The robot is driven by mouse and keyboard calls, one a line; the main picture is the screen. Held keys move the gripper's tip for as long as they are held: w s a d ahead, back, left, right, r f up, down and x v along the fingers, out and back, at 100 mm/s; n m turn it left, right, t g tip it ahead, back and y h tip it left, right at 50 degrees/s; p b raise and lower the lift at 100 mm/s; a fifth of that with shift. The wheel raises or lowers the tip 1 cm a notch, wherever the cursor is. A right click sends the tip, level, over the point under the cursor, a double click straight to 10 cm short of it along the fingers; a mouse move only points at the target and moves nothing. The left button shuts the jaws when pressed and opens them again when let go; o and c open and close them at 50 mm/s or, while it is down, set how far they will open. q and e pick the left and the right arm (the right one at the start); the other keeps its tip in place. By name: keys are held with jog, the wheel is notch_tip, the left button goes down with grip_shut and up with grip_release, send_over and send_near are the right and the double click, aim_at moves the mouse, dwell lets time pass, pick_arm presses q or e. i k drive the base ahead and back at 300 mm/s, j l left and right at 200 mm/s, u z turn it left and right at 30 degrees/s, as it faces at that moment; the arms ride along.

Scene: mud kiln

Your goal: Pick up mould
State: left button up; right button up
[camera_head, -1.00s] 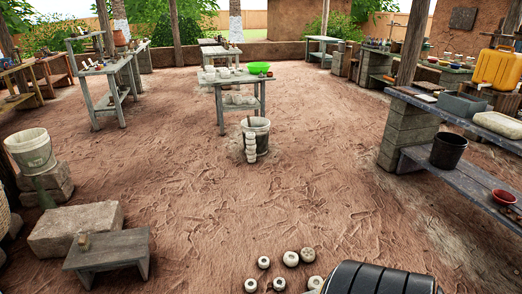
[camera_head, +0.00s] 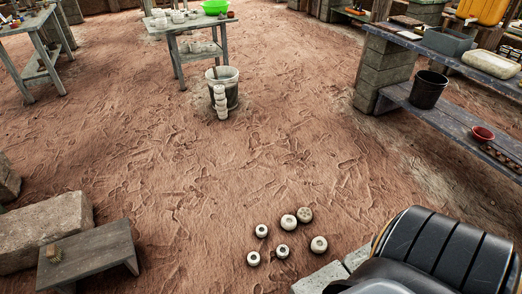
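I cannot tell for sure which object is the mould. Several pale, round pieces with dark centres lie on the ground at the lower middle, one of them here (camera_head: 288,222). Pale pieces (camera_head: 200,47) also sit on the lower shelf of the grey wooden table (camera_head: 205,24) at the top. A stack of pale round pieces (camera_head: 220,101) stands against the front of a bucket (camera_head: 233,92). Neither of my grippers shows. A black ribbed shape covers the lower right corner and hides the ground there.
A small grey wooden bench (camera_head: 90,255) and a stone block (camera_head: 42,232) stand at lower left. The sandy floor in the middle is clear.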

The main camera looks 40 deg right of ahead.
aim_at(253, 258)
jog(key=i+l+u, duration=0.2)
jog(key=i, duration=0.3)
jog(key=i+l+u, duration=0.2)
jog(key=i, duration=0.25)
jog(key=i+u, duration=0.3)
jog(key=u, duration=0.15)
jog(key=i+u, duration=0.45)
jog(key=i+l+u, duration=0.1)
jog(key=u, duration=4.75)
